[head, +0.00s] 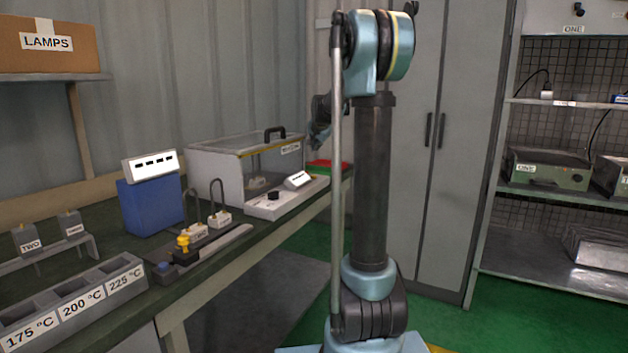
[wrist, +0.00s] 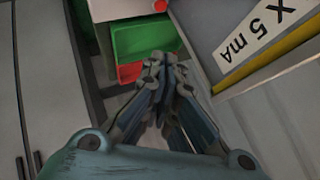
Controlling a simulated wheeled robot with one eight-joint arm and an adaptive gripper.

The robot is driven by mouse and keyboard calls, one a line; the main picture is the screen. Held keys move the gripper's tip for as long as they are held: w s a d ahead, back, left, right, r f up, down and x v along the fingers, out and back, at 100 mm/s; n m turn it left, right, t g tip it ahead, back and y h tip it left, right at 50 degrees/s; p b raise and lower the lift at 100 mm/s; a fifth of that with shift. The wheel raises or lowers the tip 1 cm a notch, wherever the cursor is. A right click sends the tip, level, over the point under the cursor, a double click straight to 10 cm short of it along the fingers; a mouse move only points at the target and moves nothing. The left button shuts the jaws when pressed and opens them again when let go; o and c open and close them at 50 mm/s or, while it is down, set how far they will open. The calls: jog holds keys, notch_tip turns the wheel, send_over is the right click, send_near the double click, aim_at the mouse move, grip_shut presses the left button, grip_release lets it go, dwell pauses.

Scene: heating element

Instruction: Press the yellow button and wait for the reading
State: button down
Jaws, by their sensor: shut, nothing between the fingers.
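The yellow button (head: 183,243) stands on a small dark block at the front of the bench, in the head view. Behind it is a blue box (head: 150,205) topped by a white display (head: 150,165) with several short dark dashes. My gripper (wrist: 163,68) is shut and empty in the wrist view. It is above the far end of the bench, near the green tray (wrist: 145,38) and red tray (wrist: 130,72), well apart from the button. In the head view the gripper's fingers are mostly hidden behind my arm. The button is not in the wrist view.
A clear-lidded white case (head: 215,165) stands between the button and the trays; its label (wrist: 255,30) is close to my gripper. Two wire-looped blocks (head: 220,219) stand beside the button. A temperature-labelled rack (head: 80,296) is at front left. A grey cabinet (head: 455,200) stands behind my arm.

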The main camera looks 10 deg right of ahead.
jog(key=shift+f, duration=4.35)
jog(key=shift+f, duration=0.8)
jog(key=shift+r, duration=0.85)
jog(key=shift+r, duration=2.55)
